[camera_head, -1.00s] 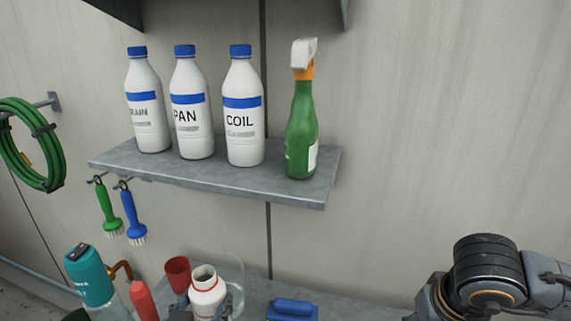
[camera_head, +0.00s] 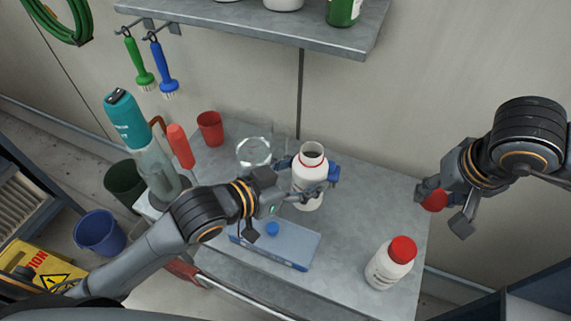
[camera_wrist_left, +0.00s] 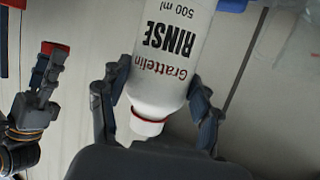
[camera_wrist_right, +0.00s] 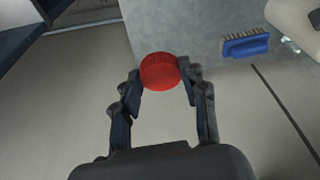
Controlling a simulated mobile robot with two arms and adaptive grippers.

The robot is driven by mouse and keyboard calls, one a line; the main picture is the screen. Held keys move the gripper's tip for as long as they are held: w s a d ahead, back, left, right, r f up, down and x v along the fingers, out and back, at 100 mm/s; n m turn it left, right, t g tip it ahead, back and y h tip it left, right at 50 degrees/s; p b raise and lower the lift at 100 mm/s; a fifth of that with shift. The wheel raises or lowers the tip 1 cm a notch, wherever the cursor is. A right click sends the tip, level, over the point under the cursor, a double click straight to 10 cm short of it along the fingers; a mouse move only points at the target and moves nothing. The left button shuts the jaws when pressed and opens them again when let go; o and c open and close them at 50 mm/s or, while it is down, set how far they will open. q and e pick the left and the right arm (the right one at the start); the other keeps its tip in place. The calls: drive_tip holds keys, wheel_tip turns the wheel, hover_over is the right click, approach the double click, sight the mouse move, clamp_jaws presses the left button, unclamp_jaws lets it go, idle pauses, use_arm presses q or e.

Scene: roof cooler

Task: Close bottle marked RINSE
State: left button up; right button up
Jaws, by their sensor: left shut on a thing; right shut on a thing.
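The white bottle marked RINSE (camera_head: 308,178) has no cap on it, and its dark mouth faces up. My left gripper (camera_head: 302,186) is shut around it; the left wrist view shows the fingers on both sides of the bottle (camera_wrist_left: 172,60) and its printed word RINSE. The bottle is upright over the worktop; whether it touches the surface I cannot tell. My right gripper (camera_head: 440,208) is shut on a red cap (camera_wrist_right: 160,72), held in the air right of the bottle, beyond the worktop's right edge.
A second white bottle with a red cap (camera_head: 390,262) stands at the worktop's front right. A blue box (camera_head: 285,248), glass jar (camera_head: 254,152), red cup (camera_head: 210,128) and teal-topped dispenser (camera_head: 130,122) are nearby. A shelf (camera_head: 270,28) hangs above. The worktop's right part is mostly clear.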

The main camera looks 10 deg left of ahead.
idle(0.3)
drive_tip(key=w+a+r+n+y, duration=0.1)
drive_tip(key=w+a+r+n, duration=0.15)
drive_tip(key=a, duration=0.25)
drive_tip(key=w+a+r+n, duration=0.1)
drive_tip(key=a+r+n, duration=0.2)
drive_tip(key=a, duration=0.3)
drive_tip(key=n+g+y, duration=0.1)
drive_tip(key=n, duration=0.4)
approach(317, 145)
drive_tip(key=a, duration=0.2)
drive_tip(key=shift+s+d+f, duration=0.15)
drive_tip(key=shift+s+f, duration=0.05)
drive_tip(key=shift+f, duration=0.15)
drive_tip(key=shift+f, duration=1.9)
drive_tip(key=shift+s+d, duration=0.1)
drive_tip(key=shift+f, duration=0.85)
drive_tip(key=shift+f, duration=0.5)
